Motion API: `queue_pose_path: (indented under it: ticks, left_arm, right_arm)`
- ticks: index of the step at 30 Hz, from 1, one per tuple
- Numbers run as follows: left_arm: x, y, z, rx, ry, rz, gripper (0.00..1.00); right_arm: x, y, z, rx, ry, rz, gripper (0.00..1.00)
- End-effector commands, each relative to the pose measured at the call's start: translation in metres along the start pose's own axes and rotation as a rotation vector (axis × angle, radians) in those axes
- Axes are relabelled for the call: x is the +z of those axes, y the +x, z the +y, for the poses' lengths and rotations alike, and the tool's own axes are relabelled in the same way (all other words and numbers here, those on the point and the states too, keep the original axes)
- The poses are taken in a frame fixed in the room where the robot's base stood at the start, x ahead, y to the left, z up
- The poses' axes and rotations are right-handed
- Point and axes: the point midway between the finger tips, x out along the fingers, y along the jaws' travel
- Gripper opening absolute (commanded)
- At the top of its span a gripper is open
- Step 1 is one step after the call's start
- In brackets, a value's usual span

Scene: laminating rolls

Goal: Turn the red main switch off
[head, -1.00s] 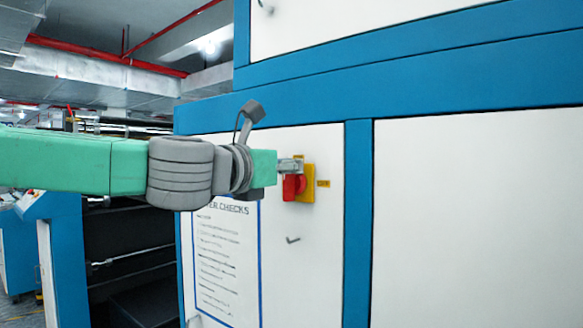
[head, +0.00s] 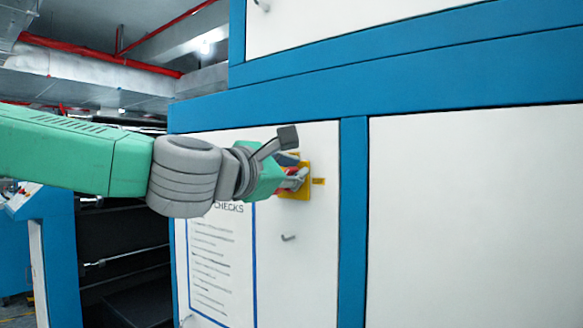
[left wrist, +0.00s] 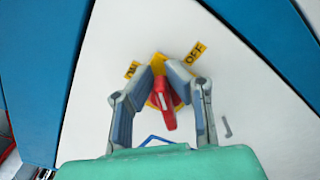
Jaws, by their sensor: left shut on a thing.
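The red main switch (left wrist: 166,104) is a red handle on a yellow plate (head: 297,195) on the white machine panel. In the left wrist view a yellow ON label (left wrist: 131,69) lies up and left of the switch, and an OFF label (left wrist: 195,53) up and right. In the head view the OFF label (head: 318,181) is right of the plate. My left gripper (head: 292,178) is at the switch, its fingers on either side of the red handle and shut on it. It hides much of the handle in the head view, so its exact angle is unclear. My right gripper is not in view.
A blue-framed checks sheet (head: 222,265) hangs on the panel below my left arm. A small hook (head: 288,238) sticks out below the switch. Blue machine frame (head: 353,230) borders the panel, with a plain white panel (head: 475,210) to the right.

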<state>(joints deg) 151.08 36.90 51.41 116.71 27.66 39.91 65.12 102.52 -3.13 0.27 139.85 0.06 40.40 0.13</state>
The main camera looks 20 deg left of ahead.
Motion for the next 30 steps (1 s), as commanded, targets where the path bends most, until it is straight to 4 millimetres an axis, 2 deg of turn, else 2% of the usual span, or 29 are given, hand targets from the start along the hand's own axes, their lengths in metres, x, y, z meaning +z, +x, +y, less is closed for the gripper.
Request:
queue_pose_path:
  ticks: [1, 18, 30]
  left_arm:
    - [-0.009, 0.001, -0.011, -0.020, 0.043, 0.015, 0.00]
    - [-0.013, 0.001, -0.023, -0.022, 0.556, 0.011, 0.00]
    - [-0.017, 0.000, -0.026, -0.020, 0.757, 0.009, 0.00]
  right_arm:
    - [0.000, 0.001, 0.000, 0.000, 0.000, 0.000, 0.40]
    - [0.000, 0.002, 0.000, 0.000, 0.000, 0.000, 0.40]
    - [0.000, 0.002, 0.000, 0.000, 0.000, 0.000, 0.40]
